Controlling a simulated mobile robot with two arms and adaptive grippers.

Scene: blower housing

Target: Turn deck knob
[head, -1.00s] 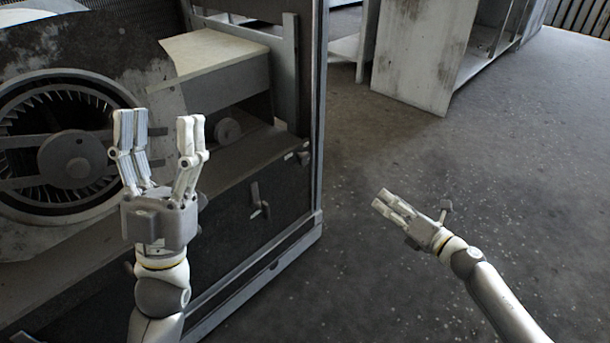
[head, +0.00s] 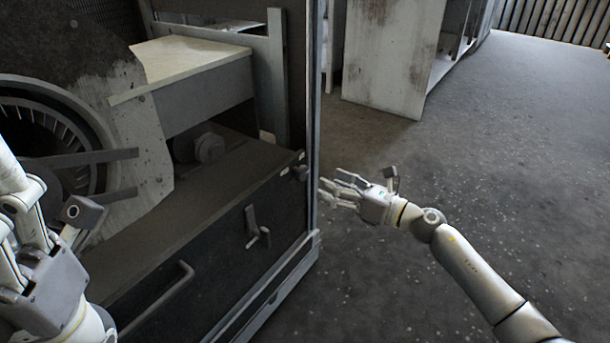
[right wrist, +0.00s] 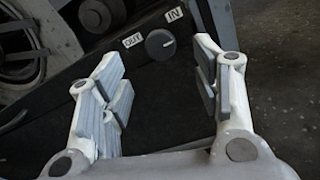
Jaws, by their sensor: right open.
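The deck knob is a small round dark knob (right wrist: 160,44) on a dark panel in the right wrist view, with white OUT and IN labels beside it. In the head view the knob (head: 300,172) is small, at the right end of the dark front panel. My right gripper (head: 333,190) is open and empty just right of the housing's edge post. In the right wrist view its fingers (right wrist: 160,72) stand apart, with the knob seen beyond the gap between them, apart from both. My left gripper (head: 25,215) is partly cut off at the left edge; its opening is unclear.
The blower housing's upright post (head: 313,110) stands between the knob and the open floor (head: 480,190). A lever handle (head: 257,228) and a bar handle (head: 160,300) stick out of the front panel. A worn white cabinet (head: 385,60) stands behind. The floor at right is clear.

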